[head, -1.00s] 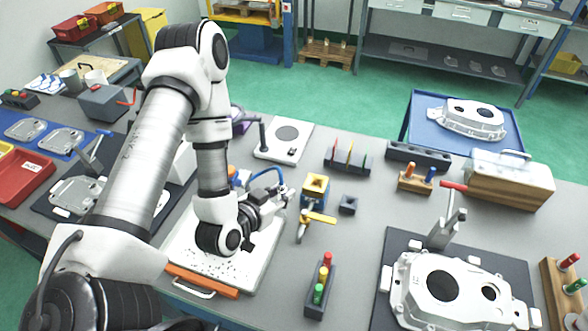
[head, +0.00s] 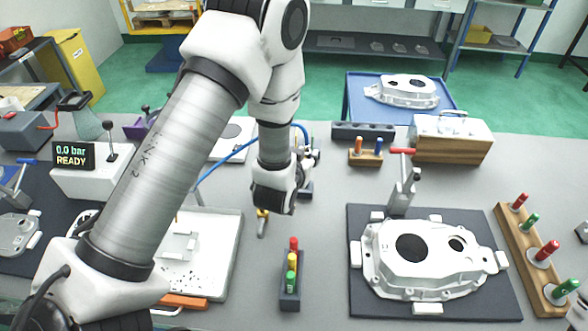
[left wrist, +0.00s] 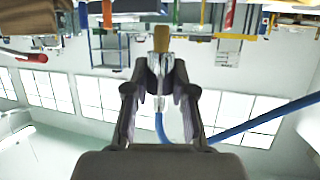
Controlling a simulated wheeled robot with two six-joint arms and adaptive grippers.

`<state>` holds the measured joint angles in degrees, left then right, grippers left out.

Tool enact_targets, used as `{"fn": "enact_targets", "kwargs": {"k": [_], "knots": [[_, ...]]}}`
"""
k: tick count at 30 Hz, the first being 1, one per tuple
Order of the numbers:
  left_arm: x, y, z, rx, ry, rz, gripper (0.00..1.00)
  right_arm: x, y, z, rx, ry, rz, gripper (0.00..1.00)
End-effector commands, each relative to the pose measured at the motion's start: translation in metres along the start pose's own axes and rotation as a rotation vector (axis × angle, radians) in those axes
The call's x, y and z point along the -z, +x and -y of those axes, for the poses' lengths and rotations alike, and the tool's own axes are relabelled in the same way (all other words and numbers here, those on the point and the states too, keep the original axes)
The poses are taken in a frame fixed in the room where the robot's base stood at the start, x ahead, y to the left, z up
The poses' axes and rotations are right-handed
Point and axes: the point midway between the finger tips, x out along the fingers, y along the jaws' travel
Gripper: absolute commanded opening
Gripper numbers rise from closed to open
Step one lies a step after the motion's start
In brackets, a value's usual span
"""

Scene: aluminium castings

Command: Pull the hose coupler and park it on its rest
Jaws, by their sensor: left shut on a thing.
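The valve's yellow handle (head: 262,223) shows left of the dark block, but my arm hides most of the valve body. I cannot tell if the dark block is the rest. My right gripper is out of view.
A display unit (head: 75,155) reads 0.0 bar, READY. A rack of coloured pegs (head: 290,287) stands in front. A casting (head: 425,258) lies on a dark mat at right, beside an upright clamp (head: 403,190). The bench between rack and mat is clear.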

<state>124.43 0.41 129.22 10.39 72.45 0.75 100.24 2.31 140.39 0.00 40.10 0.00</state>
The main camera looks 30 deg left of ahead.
Motion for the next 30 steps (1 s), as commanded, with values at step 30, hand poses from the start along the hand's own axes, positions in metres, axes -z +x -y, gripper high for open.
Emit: {"fn": "enact_targets", "kwargs": {"k": [30], "knots": [[-0.054,0.021,0.000,0.000,0.001,-0.001,0.00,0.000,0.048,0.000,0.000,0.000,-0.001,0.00]]}}
